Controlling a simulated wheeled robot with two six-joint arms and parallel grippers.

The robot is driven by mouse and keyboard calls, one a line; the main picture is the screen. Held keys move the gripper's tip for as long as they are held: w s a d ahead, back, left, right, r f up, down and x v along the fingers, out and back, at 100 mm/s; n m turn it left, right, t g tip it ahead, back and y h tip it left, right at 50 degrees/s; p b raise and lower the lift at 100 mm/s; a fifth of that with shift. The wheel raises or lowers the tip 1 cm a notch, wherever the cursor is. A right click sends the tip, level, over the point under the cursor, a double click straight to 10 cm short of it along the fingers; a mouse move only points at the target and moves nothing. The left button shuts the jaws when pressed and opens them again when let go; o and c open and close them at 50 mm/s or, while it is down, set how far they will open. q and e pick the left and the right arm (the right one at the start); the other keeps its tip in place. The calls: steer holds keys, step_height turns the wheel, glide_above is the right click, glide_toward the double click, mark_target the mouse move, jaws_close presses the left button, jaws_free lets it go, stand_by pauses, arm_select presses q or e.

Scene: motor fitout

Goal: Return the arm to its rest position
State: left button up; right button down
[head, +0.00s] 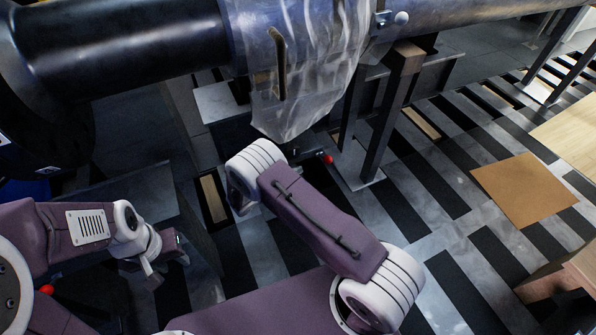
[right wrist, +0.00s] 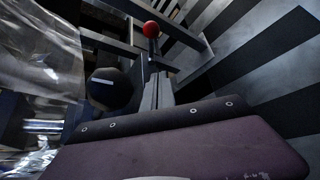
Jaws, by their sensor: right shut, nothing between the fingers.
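My right arm (head: 320,225) is purple and white. It bends in the middle of the head view and reaches up and left to just below the clear plastic sheet. Its gripper is mostly hidden behind the wrist there. In the right wrist view my right gripper (right wrist: 158,88) shows as a narrow grey pair of fingers, shut and empty, beyond my purple link. My left gripper (head: 165,262) is at the lower left of the head view, apart from the pipe. It is small and dim, so its opening is unclear.
A large dark pipe (head: 130,45) crosses the top, wrapped partly in clear plastic sheet (head: 300,80). A dark support leg (head: 390,115) stands right of my wrist. A red ball (head: 328,159) is near it. A brown board (head: 525,190) lies on the striped floor at right.

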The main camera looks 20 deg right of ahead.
steer(key=s+d+r+m+g+y, duration=0.2)
steer(key=s+d+r+m+g, duration=0.25)
steer(key=s, duration=0.35)
steer(key=s+a+r+m+g+y, duration=0.1)
steer(key=s+a+r+m+y, duration=0.3)
steer(key=s, duration=0.3)
steer(key=s+a+r+m+y, duration=0.3)
steer(key=s+m+y, duration=0.25)
steer(key=s, duration=0.25)
step_height(320, 180, up, 28)
steer(key=p, duration=2.7)
steer(key=shift+a+p, duration=0.2)
steer(key=shift+p, duration=0.1)
